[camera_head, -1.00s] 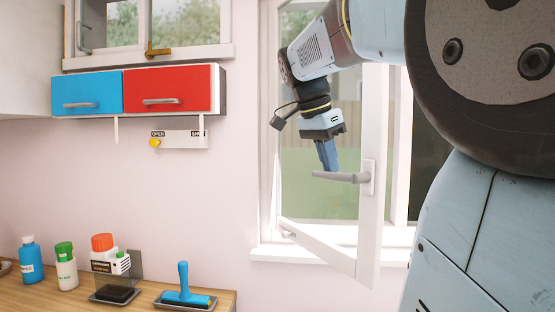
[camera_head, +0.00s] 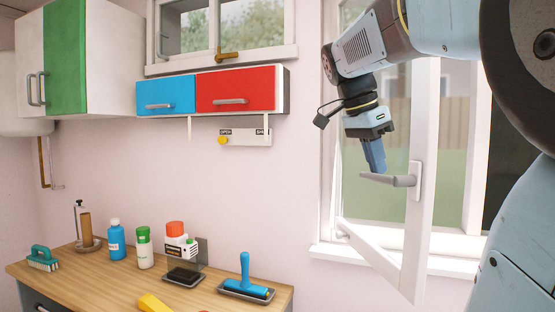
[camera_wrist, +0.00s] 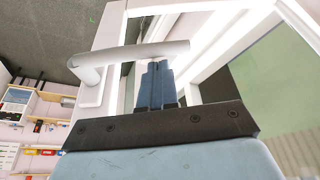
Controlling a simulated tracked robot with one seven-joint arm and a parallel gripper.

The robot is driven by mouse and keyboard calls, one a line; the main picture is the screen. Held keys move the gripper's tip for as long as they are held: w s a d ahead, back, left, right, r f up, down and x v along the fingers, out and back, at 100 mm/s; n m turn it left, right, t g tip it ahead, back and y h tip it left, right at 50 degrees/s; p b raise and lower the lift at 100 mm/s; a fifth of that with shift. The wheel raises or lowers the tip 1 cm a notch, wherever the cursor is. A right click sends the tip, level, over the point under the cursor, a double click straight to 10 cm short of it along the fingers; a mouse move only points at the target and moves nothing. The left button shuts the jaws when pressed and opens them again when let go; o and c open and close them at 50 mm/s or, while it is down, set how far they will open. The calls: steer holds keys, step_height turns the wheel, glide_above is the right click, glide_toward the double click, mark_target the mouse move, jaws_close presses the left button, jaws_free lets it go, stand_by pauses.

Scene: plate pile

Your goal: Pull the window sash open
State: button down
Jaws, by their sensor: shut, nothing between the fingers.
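The window sash (camera_head: 413,245) is a white frame with a glass pane, swung inward from its white window frame at the right of the head view. A grey lever handle (camera_head: 396,180) sticks out level to the left from the sash's free stile; it also shows in the wrist view (camera_wrist: 130,53). My gripper (camera_head: 375,168) points down with its blue fingers together, its tips right by the handle's free end. In the wrist view the fingers (camera_wrist: 155,70) end just at the handle bar, with nothing between them. I cannot tell whether they touch it.
A wooden counter (camera_head: 75,268) at the lower left holds bottles, a brush and a blue roller on a tray (camera_head: 247,290). Blue and red wall cupboards (camera_head: 235,90) hang left of the window above a small slider panel (camera_head: 247,138). The wall between is clear.

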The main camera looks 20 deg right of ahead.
steer(key=v, duration=1)
steer(key=s+a+f+n+t+y, duration=0.1)
steer(key=s+a+f+n+t, duration=0.1)
steer(key=f+n, duration=0.4)
steer(key=s+a+f+n+t+y, duration=0.1)
steer(key=a+f+n, duration=0.3)
steer(key=f, duration=0.9)
steer(key=s+a+f+n+t+y, duration=0.2)
steer(key=s+a+f+n, duration=0.1)
steer(key=f+n, duration=0.5)
step_height(320, 180, down, 3)
steer(key=shift+s+r+t, duration=0.2)
steer(key=shift+s+t, duration=0.1)
steer(key=shift+s, duration=0.05)
